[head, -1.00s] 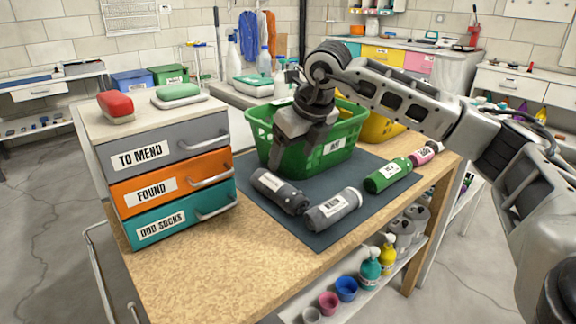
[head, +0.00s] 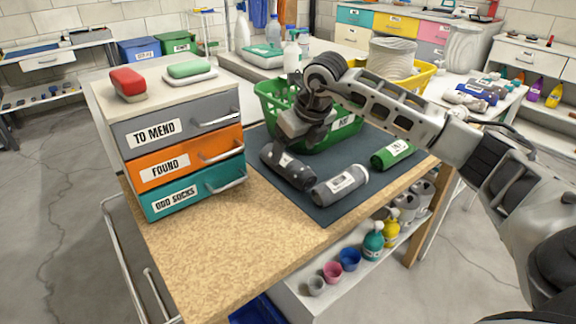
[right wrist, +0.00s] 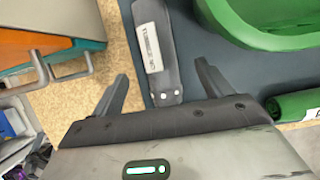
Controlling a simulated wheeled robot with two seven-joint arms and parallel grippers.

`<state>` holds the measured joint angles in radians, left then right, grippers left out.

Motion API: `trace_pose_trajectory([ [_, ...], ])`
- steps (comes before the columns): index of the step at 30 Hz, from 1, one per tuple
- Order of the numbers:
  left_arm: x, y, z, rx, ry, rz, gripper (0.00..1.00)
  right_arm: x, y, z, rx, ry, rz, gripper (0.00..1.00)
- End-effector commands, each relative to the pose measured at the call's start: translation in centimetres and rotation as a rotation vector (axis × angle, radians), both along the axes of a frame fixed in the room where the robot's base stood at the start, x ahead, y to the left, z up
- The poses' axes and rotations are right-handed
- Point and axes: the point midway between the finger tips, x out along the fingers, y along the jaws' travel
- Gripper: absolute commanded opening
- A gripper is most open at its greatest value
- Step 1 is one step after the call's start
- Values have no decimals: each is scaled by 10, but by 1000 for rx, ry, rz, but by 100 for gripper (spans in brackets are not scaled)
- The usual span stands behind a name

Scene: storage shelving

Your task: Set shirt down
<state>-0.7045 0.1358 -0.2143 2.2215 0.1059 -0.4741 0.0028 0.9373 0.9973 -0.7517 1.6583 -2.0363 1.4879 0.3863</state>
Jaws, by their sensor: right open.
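A dark charcoal rolled shirt (head: 288,168) lies on the dark mat (head: 326,212). Its white label shows in the right wrist view (right wrist: 155,50). My right gripper (head: 297,146) is open and empty just above and behind this roll. In the right wrist view its two spread fingers (right wrist: 161,76) stand either side of the roll's near end, apart from it. A light grey labelled roll (head: 338,186) lies to its right, and a green roll (head: 392,154) farther right. My left gripper is not in view.
A green basket (head: 345,135) stands right behind my right gripper. A drawer unit (head: 180,170) with labelled fronts stands left of the mat. A yellow basket (head: 415,82) is behind my arm. The front of the wooden tabletop (head: 225,240) is bare.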

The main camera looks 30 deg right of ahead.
Motion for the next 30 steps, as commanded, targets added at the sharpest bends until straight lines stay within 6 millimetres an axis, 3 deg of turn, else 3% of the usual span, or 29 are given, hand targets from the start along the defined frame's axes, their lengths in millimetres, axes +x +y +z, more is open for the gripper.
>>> trace_pose_trajectory([
  [7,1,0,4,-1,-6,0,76,7,1,-18,0,2,1,78],
  [15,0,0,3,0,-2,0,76,23,2,-52,1,0,1,78],
  [23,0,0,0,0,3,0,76,24,1,-56,0,0,1,78],
  [24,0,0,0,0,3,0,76,24,1,-56,0,0,1,75],
  [30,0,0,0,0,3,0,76,24,1,-56,0,0,1,25],
])
